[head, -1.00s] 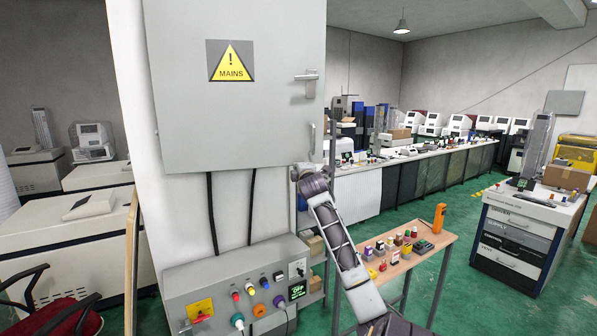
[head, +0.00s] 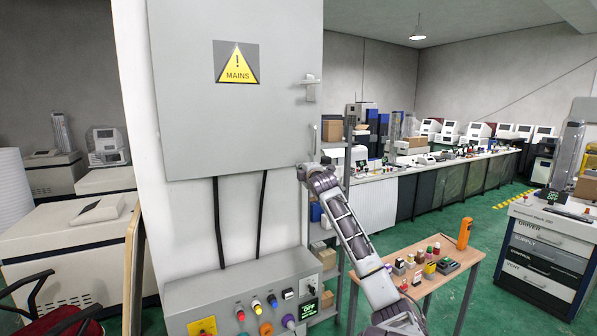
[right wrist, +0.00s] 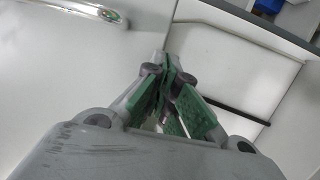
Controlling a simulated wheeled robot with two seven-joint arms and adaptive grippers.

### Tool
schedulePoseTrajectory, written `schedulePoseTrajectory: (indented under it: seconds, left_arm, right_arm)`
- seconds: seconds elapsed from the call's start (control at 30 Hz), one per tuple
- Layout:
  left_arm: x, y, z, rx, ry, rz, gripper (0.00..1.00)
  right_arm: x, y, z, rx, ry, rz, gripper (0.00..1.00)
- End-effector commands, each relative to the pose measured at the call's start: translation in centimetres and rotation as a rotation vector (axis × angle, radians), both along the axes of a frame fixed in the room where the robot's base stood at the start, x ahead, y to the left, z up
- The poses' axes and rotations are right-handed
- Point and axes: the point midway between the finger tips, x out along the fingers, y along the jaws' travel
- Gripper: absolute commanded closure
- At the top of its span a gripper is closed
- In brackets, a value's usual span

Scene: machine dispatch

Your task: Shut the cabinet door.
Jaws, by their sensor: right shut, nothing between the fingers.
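The cabinet door (head: 215,120) is a grey panel with a yellow MAINS warning sign (head: 236,62). A lever latch (head: 311,88) is near its right edge, with a slim pull handle (head: 312,135) below. I cannot tell from the head view how far the door stands from its frame. My right arm reaches up to the door's lower right corner; its fingertips are not clear there. In the right wrist view my right gripper (right wrist: 167,68) is shut and empty, near a pale panel's edge, with a shiny handle (right wrist: 85,15) at upper left. My left gripper is out of view.
A control box (head: 240,295) with coloured plugs is below the cabinet, joined by two black cables. A small wooden table (head: 425,262) with several small items stands right of my arm. A drawer unit (head: 550,245) is at far right. Green floor shows between them.

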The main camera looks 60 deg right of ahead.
Motion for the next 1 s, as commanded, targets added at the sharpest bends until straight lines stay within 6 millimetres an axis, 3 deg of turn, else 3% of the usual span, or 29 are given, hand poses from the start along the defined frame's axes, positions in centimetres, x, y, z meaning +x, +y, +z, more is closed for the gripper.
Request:
schedulePoseTrajectory:
  seconds: [1.0]
  left_arm:
    - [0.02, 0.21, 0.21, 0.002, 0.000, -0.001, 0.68]
  right_arm:
    - [-0.13, -0.18, 0.33, -0.002, -0.003, -0.008, 1.00]
